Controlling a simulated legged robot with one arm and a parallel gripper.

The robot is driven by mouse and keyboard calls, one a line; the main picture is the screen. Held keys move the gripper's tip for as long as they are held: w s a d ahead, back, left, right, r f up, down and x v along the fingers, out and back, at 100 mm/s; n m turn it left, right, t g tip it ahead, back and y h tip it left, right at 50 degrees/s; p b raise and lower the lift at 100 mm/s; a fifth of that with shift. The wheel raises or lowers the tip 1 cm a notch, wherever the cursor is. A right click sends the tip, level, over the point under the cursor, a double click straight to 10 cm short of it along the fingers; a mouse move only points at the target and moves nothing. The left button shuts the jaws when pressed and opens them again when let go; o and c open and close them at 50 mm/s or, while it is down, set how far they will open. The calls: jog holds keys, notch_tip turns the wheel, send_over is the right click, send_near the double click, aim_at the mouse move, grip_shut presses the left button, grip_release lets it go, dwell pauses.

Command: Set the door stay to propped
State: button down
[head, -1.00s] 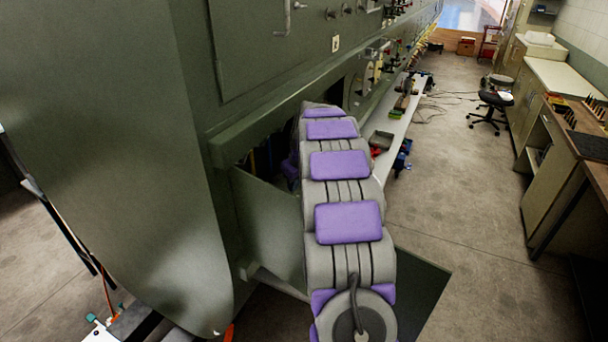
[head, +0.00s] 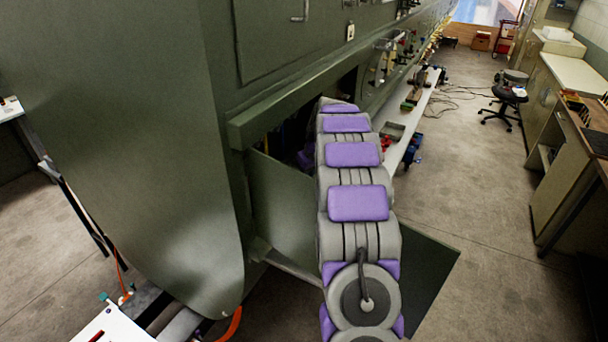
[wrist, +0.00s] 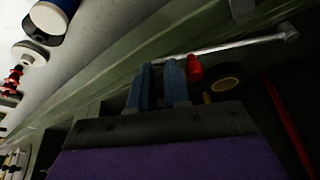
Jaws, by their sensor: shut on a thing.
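In the wrist view, the pale metal rod of the door stay (wrist: 235,46) runs slantwise across the dark opening, with a red knob (wrist: 194,68) below it. My gripper (wrist: 158,67) has its two blue fingers on the near end of this rod, with a narrow gap between them, just left of the red knob. In the head view, my arm reaches into the opening under the green fuselage, and my gripper is hidden there. A green door panel (head: 281,205) stands open below the opening. The stay is not visible in the head view.
The green fuselage skin (head: 150,150) fills the left. A shelf with tools (head: 418,125) runs along the fuselage beyond my arm. A stool (head: 505,100) and workbenches stand at the right, with clear floor between. The wrist view shows a dark roll (wrist: 225,84) beside the knob.

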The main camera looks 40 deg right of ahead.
jog(key=shift+s+f, duration=0.55)
jog(key=shift+f, duration=0.05)
jog(key=s+a+m+h+p, duration=0.1)
jog(key=s+a+m, duration=0.2)
jog(key=s, duration=0.2)
jog(key=s+a+m+g+h+p, duration=0.1)
jog(key=s+a+m+p, duration=0.1)
jog(key=s, duration=0.4)
jog(key=a+m, duration=0.1)
jog(key=m, duration=0.1)
jog(key=shift+a+r+m, duration=0.15)
jog(key=shift+a+m, duration=0.15)
jog(key=shift+d+r, duration=0.1)
dwell(1.2)
